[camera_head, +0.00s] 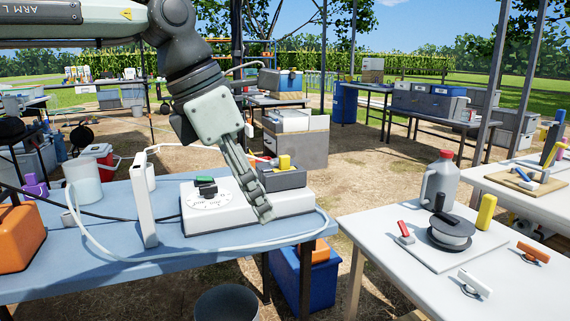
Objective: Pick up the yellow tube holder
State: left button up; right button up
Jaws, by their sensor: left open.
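My left gripper (262,208) reaches in from the upper left and points down over the blue table (180,271). It is open, seen nearly side-on, with nothing visible between its fingers. A small yellow piece (284,162) stands in a dark grey block (284,178) on a white instrument (290,204), just right of the fingers and apart from them in the picture. A taller yellow upright block (486,211) stands on the white table at right, well away from the gripper. I cannot tell which of the two is the tube holder. My right gripper is out of view.
A white upright panel (144,205) and a looping pale hose (105,245) are left of the instrument. The white table (375,245) holds a grey jug (440,180), a reel (450,233) and small handled tools. A gap separates the two tables.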

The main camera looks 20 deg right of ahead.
aim_at(284, 160)
jog(key=i+l, duration=0.25)
jog(key=i, duration=0.15)
jog(key=i+l, duration=0.25)
jog(key=i, duration=0.2)
jog(key=i+l, duration=0.2)
jog(key=i, duration=0.2)
